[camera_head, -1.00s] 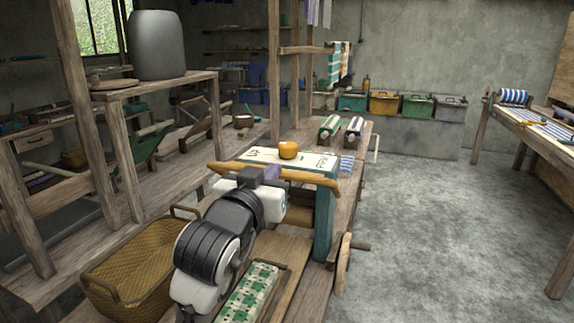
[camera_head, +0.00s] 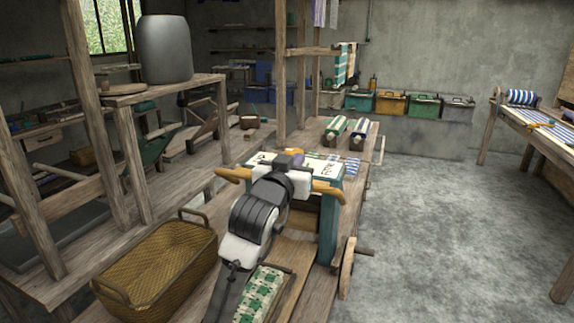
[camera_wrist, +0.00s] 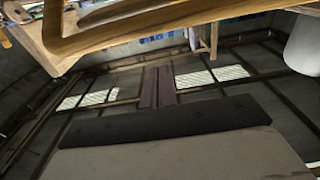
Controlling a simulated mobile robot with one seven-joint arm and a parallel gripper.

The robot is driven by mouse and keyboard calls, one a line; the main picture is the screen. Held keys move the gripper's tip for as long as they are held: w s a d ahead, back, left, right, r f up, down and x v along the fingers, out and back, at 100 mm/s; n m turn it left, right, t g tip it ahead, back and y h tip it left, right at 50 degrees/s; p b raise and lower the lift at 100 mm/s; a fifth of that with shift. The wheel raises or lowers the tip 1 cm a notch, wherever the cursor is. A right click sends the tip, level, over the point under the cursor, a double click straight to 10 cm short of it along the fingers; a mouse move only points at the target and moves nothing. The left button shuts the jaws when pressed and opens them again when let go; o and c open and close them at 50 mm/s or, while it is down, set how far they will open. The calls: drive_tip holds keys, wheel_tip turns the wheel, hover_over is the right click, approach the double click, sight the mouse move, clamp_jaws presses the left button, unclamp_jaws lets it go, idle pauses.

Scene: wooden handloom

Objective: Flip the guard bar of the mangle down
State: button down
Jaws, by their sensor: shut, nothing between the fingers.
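The mangle (camera_head: 327,225) has a teal frame and a pale, lettered top, and stands on the wooden bench ahead of me. Its tan wooden guard bar (camera_head: 328,193) runs across the near side, with its ends showing left and right. My arm and gripper hide the bar's middle. My gripper (camera_head: 268,171) is in front of the bar, shut and empty. In the wrist view the shut fingers (camera_wrist: 158,87) point towards the roof, and a large wooden bar (camera_wrist: 130,32) crosses the top, close to the camera. I cannot tell whether they touch.
A woven basket (camera_head: 165,262) stands left of my arm. Green checked cloth (camera_head: 262,292) lies in front of the mangle. A wooden crank (camera_head: 348,268) sticks out at the right. The floor farther right is clear.

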drive_tip(key=shift+s+a+f, duration=0.1)
drive_tip(key=shift+s+f, duration=0.1)
drive_tip(key=shift+f, duration=0.4)
drive_tip(key=shift+s+a+f, duration=0.1)
drive_tip(key=shift+s+f, duration=0.15)
drive_tip(key=shift+f, duration=0.4)
drive_tip(key=shift+s+a+f, duration=0.1)
drive_tip(key=shift+s+f, duration=0.1)
drive_tip(key=shift+f, duration=0.4)
